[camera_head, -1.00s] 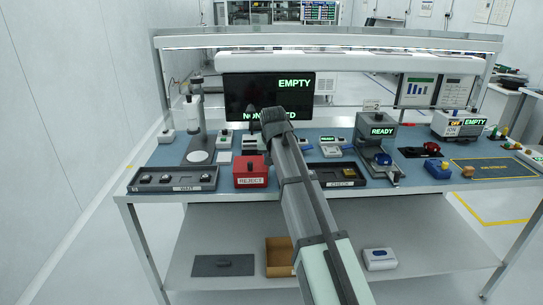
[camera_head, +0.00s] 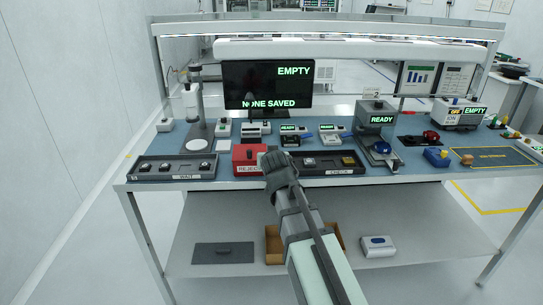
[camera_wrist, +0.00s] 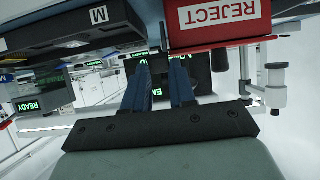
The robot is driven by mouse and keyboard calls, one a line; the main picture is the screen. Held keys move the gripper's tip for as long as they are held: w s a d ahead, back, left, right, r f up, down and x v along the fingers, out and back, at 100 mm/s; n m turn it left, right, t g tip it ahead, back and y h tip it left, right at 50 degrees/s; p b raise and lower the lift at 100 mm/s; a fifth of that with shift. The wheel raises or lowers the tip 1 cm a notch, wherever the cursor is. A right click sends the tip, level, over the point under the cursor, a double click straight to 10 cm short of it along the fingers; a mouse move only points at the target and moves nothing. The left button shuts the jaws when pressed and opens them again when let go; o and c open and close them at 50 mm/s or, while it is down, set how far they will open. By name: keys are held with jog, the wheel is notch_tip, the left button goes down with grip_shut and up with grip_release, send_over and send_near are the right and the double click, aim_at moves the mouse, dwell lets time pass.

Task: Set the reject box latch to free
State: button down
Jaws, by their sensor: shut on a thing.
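The red reject box (camera_head: 247,154) stands at the front of the bench, left of centre, with a white REJECT label. My gripper (camera_head: 272,158) is at the box's right front corner and covers part of its label. In the wrist view the box (camera_wrist: 220,42) hangs upside down at the top right, close to my blue fingers (camera_wrist: 160,75). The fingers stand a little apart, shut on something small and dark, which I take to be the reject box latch. The latch's setting cannot be made out.
A black WAIT tray (camera_head: 150,177) lies left of the box and a black CHECK tray (camera_head: 350,171) lies right of it. A monitor (camera_head: 265,82) behind reads EMPTY and NONE SAVED. A test station (camera_head: 377,120) reading READY stands farther right.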

dwell(0.4)
jog(key=c, duration=0.9)
grip_release()
jog(key=v, duration=0.7)
jog(key=shift+s, duration=0.25)
